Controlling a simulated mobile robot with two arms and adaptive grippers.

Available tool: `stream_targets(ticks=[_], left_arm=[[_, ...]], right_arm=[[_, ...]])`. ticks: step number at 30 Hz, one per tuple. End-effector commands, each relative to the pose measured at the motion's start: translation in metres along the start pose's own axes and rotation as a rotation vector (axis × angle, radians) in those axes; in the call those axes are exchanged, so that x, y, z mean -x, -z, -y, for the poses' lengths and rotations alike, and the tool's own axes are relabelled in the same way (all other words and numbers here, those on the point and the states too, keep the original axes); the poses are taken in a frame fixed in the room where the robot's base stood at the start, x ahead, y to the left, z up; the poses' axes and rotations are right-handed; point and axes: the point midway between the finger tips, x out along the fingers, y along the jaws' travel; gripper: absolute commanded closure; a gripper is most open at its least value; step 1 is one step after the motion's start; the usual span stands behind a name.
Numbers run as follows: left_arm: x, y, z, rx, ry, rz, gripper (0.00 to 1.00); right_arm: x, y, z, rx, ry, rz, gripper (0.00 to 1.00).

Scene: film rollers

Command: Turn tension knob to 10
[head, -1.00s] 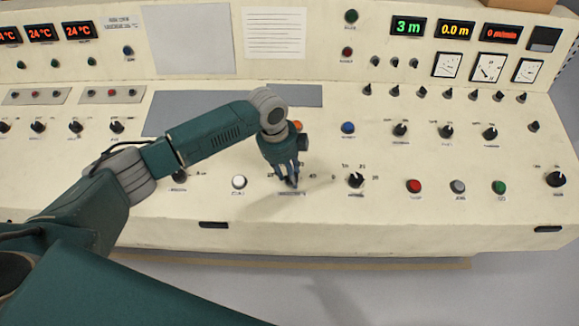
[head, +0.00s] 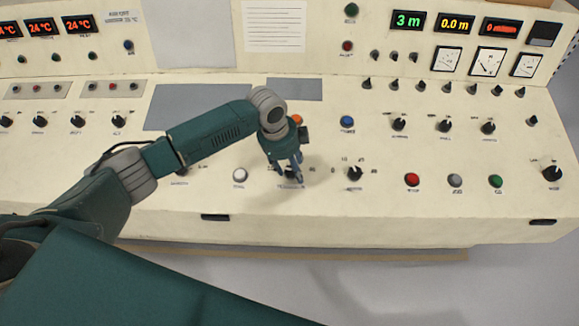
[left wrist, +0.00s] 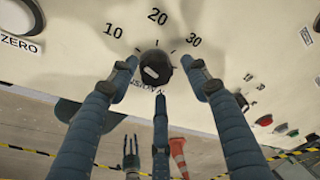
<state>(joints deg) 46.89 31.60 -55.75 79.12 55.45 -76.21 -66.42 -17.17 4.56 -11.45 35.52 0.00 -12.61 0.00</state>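The tension knob (left wrist: 156,66) is a round black knob with a pale mark on it. Printed 10, 20 and 30 run around its far side, with a partly hidden label below it. I cannot tell exactly which number the mark points to. My left gripper (head: 288,172) is over this knob on the panel and mostly hides it in the head view. In the left wrist view its fingers (left wrist: 160,75) stand apart around the knob, with no clear grip on it. What appears to be my right gripper (left wrist: 130,158) shows small in the left wrist view, its fingers apart.
A white button (head: 240,175) sits left of the knob and another black knob (head: 354,173) to its right. An orange button (head: 296,120) and a blue button (head: 347,121) lie behind. A traffic cone (left wrist: 179,155) stands on the floor in the left wrist view.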

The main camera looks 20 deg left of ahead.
Motion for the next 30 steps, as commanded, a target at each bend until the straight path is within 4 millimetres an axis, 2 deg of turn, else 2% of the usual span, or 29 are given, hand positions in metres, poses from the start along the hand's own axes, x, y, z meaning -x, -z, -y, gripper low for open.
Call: stream_targets(ticks=[11,14,24,30], left_arm=[[0.006,-0.004,0.0,0.003,-0.001,0.008,0.49],[0.02,-0.005,0.0,0.001,0.001,0.009,0.49],[0.09,-0.001,0.001,0.0,0.001,0.007,0.49],[0.114,0.0,0.001,-0.001,-0.001,0.007,0.49]], right_arm=[[0.0,-0.001,-0.003,0.002,-0.003,0.0,0.6],[0.0,0.0,-0.002,0.001,-0.002,0.0,0.6],[0.0,0.0,-0.001,0.0,-0.001,0.0,0.6],[0.0,0.0,0.0,0.0,0.0,0.0,0.6]])
